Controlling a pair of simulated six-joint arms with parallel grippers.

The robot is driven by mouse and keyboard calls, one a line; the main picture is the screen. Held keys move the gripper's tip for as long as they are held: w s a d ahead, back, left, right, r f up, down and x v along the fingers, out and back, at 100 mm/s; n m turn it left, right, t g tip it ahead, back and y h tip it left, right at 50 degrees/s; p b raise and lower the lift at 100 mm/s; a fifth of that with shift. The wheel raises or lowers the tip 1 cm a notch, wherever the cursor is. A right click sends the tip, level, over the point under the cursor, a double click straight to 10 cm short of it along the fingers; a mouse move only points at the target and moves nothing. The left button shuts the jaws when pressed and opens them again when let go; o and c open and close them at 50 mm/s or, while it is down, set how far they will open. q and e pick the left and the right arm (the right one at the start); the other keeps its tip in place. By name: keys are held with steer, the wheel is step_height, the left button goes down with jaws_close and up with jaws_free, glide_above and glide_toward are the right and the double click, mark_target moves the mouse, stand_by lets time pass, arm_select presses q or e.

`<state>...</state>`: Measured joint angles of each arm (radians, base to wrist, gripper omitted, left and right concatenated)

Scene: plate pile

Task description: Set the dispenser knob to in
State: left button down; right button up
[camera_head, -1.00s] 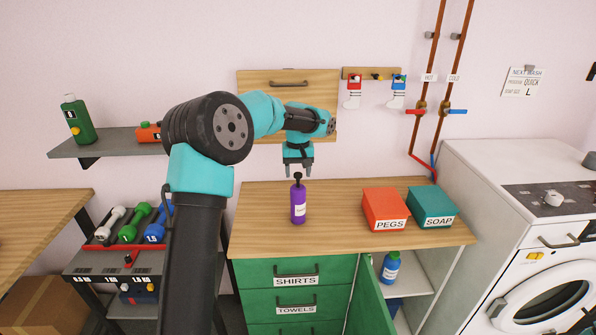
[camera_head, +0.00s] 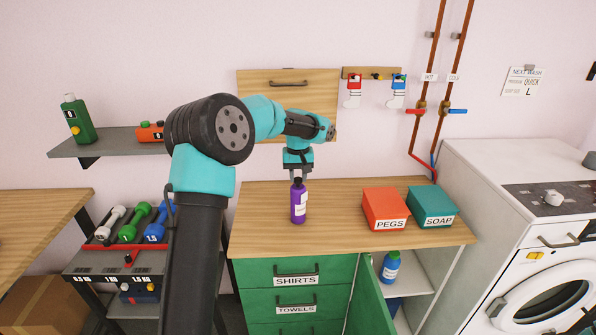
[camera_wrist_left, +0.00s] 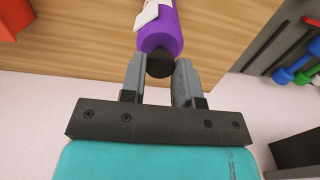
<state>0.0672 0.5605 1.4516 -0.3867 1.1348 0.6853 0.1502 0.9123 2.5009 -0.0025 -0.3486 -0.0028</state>
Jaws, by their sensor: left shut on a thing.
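The purple dispenser bottle (camera_head: 299,204) with a white label stands upright on the wooden worktop (camera_head: 260,225). My left gripper (camera_head: 298,177) reaches down from above and is shut on the bottle's dark top knob. In the left wrist view, the black knob (camera_wrist_left: 160,64) sits between the two grey fingers of the left gripper (camera_wrist_left: 161,72), with the purple body (camera_wrist_left: 162,32) just beyond the tips. The knob is mostly hidden by the gripper in the head view. My right gripper is not in view.
A red PEGS box (camera_head: 384,208) and a teal SOAP box (camera_head: 430,206) stand to the right on the worktop. A wall board with a handle (camera_head: 289,84) is behind my arm. The worktop around the bottle is clear.

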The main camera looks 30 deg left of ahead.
mark_target(298, 179)
arm_select(q)
steer(key=shift+f, duration=0.6)
steer(key=c, duration=0.8)
jaws_free()
steer(key=shift+r, duration=0.1)
steer(key=shift+r, duration=0.15)
step_height(298, 179, up, 17)
steer(key=shift+r, duration=0.1)
